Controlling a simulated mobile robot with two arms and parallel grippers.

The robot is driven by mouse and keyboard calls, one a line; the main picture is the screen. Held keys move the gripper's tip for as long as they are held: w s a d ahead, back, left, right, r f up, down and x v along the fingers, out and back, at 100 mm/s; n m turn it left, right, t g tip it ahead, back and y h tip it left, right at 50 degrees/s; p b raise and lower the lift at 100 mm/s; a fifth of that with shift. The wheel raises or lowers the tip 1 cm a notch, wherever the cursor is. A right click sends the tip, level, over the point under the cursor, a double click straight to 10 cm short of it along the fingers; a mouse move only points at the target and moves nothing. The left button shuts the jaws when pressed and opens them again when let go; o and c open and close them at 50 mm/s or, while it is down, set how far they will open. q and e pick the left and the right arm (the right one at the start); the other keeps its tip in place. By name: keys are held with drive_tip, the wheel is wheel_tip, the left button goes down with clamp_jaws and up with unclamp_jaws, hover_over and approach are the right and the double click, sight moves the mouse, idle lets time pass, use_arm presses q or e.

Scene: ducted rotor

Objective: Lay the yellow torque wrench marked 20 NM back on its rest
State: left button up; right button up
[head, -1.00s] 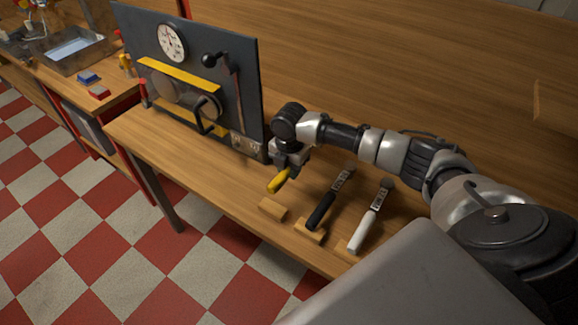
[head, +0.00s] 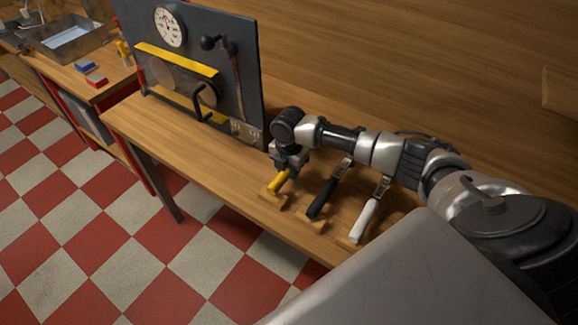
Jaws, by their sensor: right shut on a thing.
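My right gripper (head: 287,165) is shut on the yellow torque wrench (head: 279,181) and points down over the bench. The wrench's yellow handle slants toward the bench's front edge, at the leftmost wooden rest (head: 270,196). Whether the wrench touches that rest I cannot tell. The wrench's head and its marking are hidden by the gripper. To the right, a black-handled wrench (head: 321,200) and a white-handled wrench (head: 364,220) lie on their own rests. My left gripper is not in view.
A dark upright panel (head: 236,70) with a dial (head: 170,26), a yellow bar and levers stands on the bench (head: 190,145) left of my gripper. A metal tray (head: 75,42) and small blue and red blocks are on another bench at the far left.

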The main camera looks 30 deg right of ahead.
drive_tip(key=shift+f, duration=0.4)
idle(0.3)
drive_tip(key=o, duration=1.1)
drive_tip(key=shift+r, duration=0.1)
wheel_tip(320, 180, up, 11)
drive_tip(key=shift+f+b, duration=0.15)
drive_tip(key=shift+b, duration=0.45)
drive_tip(key=shift+f, duration=0.1)
